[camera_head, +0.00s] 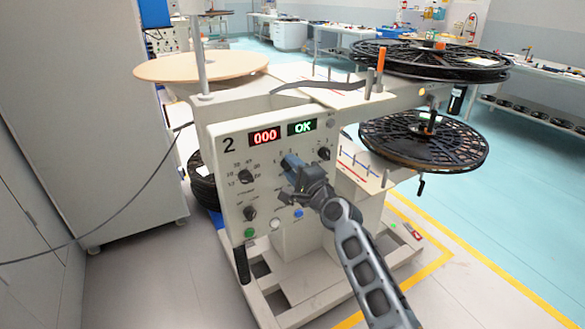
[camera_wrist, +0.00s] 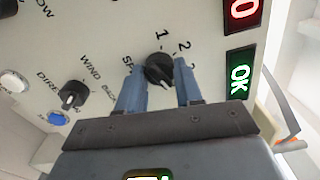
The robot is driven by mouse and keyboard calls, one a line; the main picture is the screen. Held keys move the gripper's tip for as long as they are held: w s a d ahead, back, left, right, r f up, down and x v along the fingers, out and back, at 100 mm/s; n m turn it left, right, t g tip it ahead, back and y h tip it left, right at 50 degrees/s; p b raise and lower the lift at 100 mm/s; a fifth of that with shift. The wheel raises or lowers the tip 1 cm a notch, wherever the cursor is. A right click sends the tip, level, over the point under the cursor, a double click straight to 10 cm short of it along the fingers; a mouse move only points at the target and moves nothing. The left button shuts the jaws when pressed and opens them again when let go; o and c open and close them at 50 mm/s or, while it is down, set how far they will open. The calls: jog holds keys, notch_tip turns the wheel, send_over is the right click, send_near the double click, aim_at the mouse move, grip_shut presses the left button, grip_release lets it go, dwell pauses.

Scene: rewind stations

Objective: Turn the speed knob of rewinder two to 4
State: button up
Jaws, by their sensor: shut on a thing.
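Rewinder two's panel (camera_head: 285,140) carries a black "2", a red display (camera_head: 265,136) reading 000 and a green display (camera_head: 302,127) reading OK. In the wrist view, the black speed knob (camera_wrist: 158,68) sits between the two blue fingers of my gripper (camera_wrist: 159,72), which is shut on it. A pale mark shows on the knob's near side. In the head view, my gripper (camera_head: 291,166) is at the panel and hides this knob.
Other black knobs are on the panel, at the left (camera_head: 246,176), lower left (camera_head: 250,213) and right (camera_head: 323,153). A green button (camera_head: 250,233), a white button and a blue button (camera_head: 298,213) sit low. Black reels (camera_head: 424,142) stand at the right.

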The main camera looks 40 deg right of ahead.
jog(key=shift+f, duration=0.1)
jog(key=o, duration=1)
jog(key=shift+o, duration=0.2)
jog(key=v, duration=0.7)
jog(key=shift+s, duration=0.4)
jog(key=shift+a, duration=0.1)
jog(key=s+a+f+n+g, duration=0.1)
jog(key=s+a+f+n, duration=0.1)
jog(key=s+a+n, duration=0.3)
jog(key=s+a+f+n+y, duration=0.1)
jog(key=s+a+f, duration=0.15)
jog(key=s, duration=0.45)
jog(key=s+a+f+n+g, duration=0.1)
jog(key=s+a+f+n, duration=0.15)
jog(key=s+a, duration=0.3)
jog(key=s+a+r+n+y, duration=0.1)
jog(key=s+a+r+n, duration=0.2)
jog(key=s, duration=0.4)
jog(key=s+a+r+n+y, duration=0.1)
jog(key=s+a+r+n, duration=0.2)
jog(key=s+n, duration=0.3)
jog(key=s+a+r+n+y, duration=0.2)
jog(key=s+a+r+n, duration=0.1)
jog(key=s, duration=0.5)
jog(key=shift+s+a+r+n+g, duration=0.35)
jog(key=shift+a+n, duration=0.5)
jog(key=shift+n, duration=0.2)
